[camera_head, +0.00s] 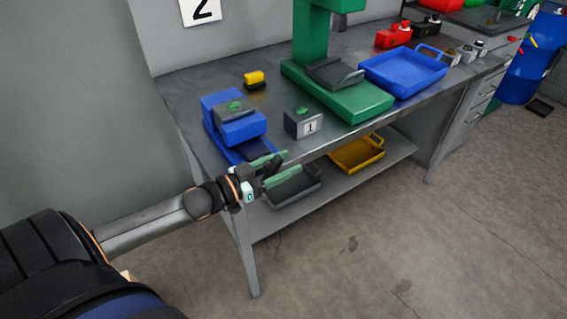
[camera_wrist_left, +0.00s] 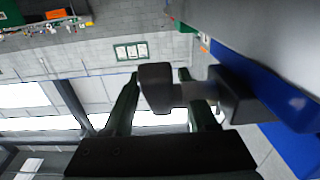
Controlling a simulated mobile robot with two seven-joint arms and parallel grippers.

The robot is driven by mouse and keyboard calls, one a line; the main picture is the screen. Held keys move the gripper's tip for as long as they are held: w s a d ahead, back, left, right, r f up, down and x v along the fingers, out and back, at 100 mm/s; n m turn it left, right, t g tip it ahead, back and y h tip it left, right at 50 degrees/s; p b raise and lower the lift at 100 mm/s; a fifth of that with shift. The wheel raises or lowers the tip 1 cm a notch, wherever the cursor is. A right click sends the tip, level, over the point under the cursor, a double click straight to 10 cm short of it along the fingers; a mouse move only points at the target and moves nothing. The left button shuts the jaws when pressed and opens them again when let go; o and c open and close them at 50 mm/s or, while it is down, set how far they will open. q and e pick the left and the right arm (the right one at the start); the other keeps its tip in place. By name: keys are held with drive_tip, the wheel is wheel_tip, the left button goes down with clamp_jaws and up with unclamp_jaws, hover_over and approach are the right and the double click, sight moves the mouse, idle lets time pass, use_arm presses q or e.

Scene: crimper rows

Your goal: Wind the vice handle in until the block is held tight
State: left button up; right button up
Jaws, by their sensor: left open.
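The blue vice (camera_head: 240,132) stands at the left front of the grey bench. A grey block (camera_head: 228,109) with a green mark on top sits at its jaws; I cannot tell how tightly it is held. My left gripper (camera_head: 277,168) is at the bench's front edge, by the vice's front end. Its green fingers are open, one on each side of the dark vice handle (camera_head: 271,166). In the left wrist view the handle's dark end (camera_wrist_left: 157,87) shows between the fingers (camera_wrist_left: 164,108), with the blue vice (camera_wrist_left: 270,88) at right. Contact is unclear. My right gripper is out of view.
A grey block labelled 1 (camera_head: 304,124) and a green press (camera_head: 345,104) stand right of the vice. A yellow object (camera_head: 255,80) is behind it. A blue tray (camera_head: 402,75) is farther right. Grey (camera_head: 293,187) and yellow (camera_head: 357,154) trays sit on the lower shelf. The front floor is clear.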

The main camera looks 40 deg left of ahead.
use_arm(q)
clamp_jaws()
idle(0.5)
